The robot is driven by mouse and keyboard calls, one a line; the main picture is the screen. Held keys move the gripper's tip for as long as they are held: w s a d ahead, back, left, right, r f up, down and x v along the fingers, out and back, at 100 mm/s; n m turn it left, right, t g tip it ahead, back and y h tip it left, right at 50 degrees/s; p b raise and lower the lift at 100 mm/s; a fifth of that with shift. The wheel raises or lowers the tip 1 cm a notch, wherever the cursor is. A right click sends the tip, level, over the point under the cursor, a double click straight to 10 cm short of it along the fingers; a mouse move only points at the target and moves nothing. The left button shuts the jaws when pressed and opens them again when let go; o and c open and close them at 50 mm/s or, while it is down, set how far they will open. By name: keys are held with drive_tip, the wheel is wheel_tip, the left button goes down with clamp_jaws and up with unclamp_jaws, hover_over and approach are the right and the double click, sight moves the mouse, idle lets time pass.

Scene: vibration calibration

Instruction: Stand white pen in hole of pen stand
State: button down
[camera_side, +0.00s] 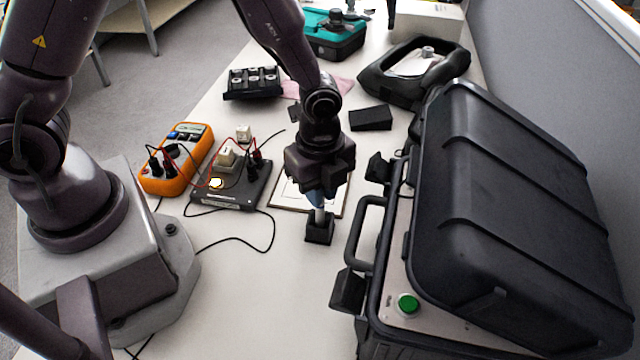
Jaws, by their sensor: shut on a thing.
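The pen stand is a small black block (319,231) on the white table, just in front of a clipboard-like board. The white pen (319,213) shows as a short pale upright length between my gripper and the stand. My gripper (319,195) is right above the stand, pointing down, and is shut on the pen. The pen's lower end meets the top of the stand in the picture. I cannot tell how deep it sits in the hole, and its upper part is hidden by my gripper.
An orange multimeter (177,160) and a black board with wires (232,185) lie to the left. A large black case (520,210) with a green button (407,304) stands close on the right. A black block (370,118) lies behind. The table in front is clear.

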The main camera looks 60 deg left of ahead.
drive_tip(key=shift+f, duration=0.6)
idle(0.3)
drive_tip(key=c, duration=0.6)
unclamp_jaws()
drive_tip(key=shift+r, duration=0.1)
drive_tip(key=shift+r, duration=3.95)
